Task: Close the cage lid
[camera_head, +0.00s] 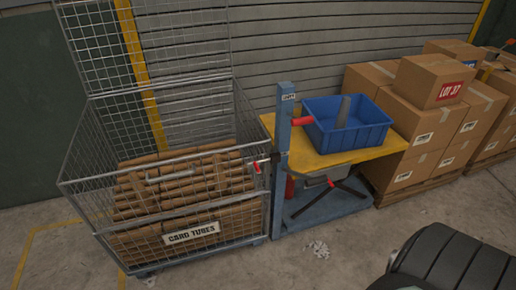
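A wire mesh cage (92,182) stands on the floor at the left of the head view. It is filled with stacked brown card tubes (185,180) and carries a white "CARD TUBES" sign (191,233) on its front. Its mesh lid (100,48) stands open, raised upright above the back edge, and its top is cut off by the picture's edge. A small red handle (256,167) shows at the cage's right front corner. Neither of my grippers shows in this view.
Right beside the cage is a blue lift post (284,120) with a yellow platform (330,160) holding a blue bin (348,138). Stacked cardboard boxes (422,118) stand at the right. The concrete floor (330,262) in front is mostly clear, with small whitish debris (319,248).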

